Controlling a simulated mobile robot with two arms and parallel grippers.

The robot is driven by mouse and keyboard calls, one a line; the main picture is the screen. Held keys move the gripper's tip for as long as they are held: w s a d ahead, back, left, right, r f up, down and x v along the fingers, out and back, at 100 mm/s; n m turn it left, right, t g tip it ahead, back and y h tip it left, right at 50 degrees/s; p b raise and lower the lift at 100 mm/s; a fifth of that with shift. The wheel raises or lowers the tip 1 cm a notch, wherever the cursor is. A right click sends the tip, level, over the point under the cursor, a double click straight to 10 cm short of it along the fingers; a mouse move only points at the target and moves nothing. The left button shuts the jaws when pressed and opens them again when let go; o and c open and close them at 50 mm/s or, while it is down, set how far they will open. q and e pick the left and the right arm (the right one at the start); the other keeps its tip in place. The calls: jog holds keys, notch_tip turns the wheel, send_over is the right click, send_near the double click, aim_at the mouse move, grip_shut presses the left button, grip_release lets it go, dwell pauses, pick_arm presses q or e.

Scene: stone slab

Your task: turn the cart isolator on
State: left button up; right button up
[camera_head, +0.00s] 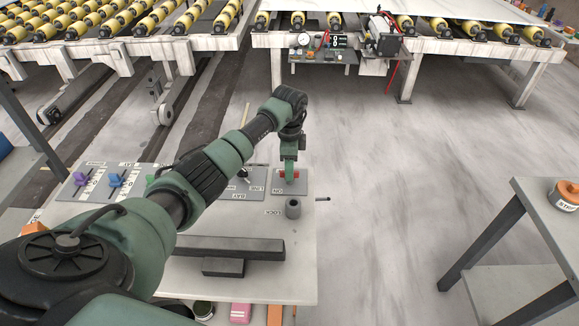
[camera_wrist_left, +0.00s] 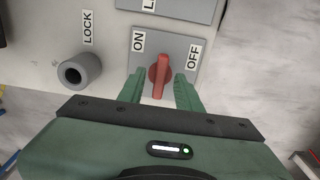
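The cart isolator appears as a red rotary handle (camera_wrist_left: 159,73) on a grey plate (camera_wrist_left: 178,45) lettered ON and OFF. In the left wrist view its bar runs nearly up and down, between the two words; I cannot tell which it points to. The red handle (camera_head: 284,174) also shows in the head view, partly hidden by my left gripper (camera_head: 289,172). In the left wrist view my left gripper (camera_wrist_left: 160,78) is open. Its green fingers stand on either side of the handle, with small gaps showing. My right gripper is not in view.
A grey cylinder (camera_head: 293,208) beside the word LOCK stands near the plate. Purple (camera_head: 80,179) and blue (camera_head: 116,179) handles sit on panels to the left. A dark bar (camera_head: 225,248) lies nearer. A side table (camera_head: 530,215) holds an orange-topped item (camera_head: 566,190). Roller conveyors stand behind.

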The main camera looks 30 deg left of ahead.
pick_arm(q)
jog(key=shift+f, duration=0.35)
grip_shut()
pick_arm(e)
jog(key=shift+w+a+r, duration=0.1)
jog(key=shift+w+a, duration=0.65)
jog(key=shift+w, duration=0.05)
